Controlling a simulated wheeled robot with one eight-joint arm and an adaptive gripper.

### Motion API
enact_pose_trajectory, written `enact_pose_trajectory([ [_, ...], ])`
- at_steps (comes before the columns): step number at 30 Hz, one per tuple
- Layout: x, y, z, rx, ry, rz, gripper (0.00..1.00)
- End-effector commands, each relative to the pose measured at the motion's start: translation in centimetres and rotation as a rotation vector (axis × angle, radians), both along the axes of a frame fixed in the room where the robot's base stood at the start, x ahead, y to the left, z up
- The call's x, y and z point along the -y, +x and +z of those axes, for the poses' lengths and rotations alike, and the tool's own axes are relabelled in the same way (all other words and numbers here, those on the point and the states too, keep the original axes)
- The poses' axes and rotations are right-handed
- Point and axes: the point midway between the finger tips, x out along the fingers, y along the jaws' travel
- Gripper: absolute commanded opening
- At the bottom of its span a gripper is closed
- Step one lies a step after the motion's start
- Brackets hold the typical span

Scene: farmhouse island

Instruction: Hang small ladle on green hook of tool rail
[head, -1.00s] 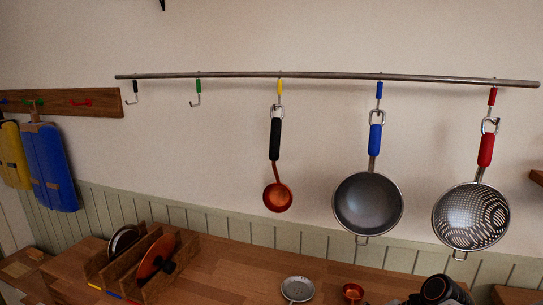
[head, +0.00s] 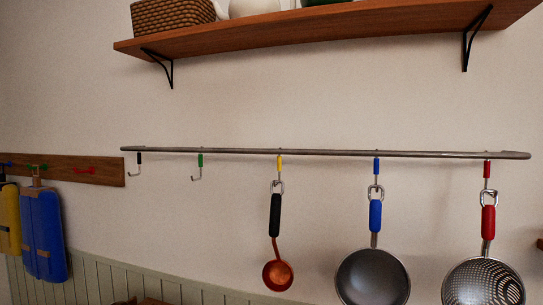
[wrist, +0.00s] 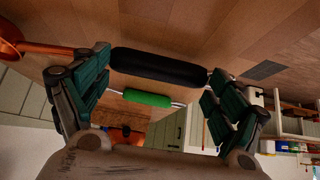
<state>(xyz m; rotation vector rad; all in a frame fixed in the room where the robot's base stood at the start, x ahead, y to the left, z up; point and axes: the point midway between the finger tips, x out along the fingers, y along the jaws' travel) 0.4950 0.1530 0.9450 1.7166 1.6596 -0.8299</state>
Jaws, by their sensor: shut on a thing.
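In the wrist view my gripper (wrist: 160,80) has its green-padded fingers on either side of a black handle (wrist: 160,67), which runs crosswise between them. The handle belongs to a small ladle, whose copper bowl (wrist: 10,38) shows at the upper left. The contact with the pads is hard to see. The tool rail (head: 330,152) runs along the wall in the head view. Its green hook (head: 200,161) is empty, left of the yellow hook (head: 279,163). My gripper and the held ladle are outside the head view.
A copper ladle (head: 276,230) hangs from the yellow hook. A pan (head: 373,278) and a strainer (head: 484,283) hang further right. The leftmost black hook (head: 139,158) is empty. A shelf (head: 330,38) is above. In the wrist view, a green-sleeved bar (wrist: 147,98) shows; I cannot tell its owner.

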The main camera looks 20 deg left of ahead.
Motion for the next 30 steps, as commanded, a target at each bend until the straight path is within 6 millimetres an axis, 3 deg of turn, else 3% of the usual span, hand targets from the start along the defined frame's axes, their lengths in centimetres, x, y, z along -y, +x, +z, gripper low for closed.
enact_pose_trajectory([
  [30,0.0,0.0,4.3,0.0,0.001,0.0,0.49],
])
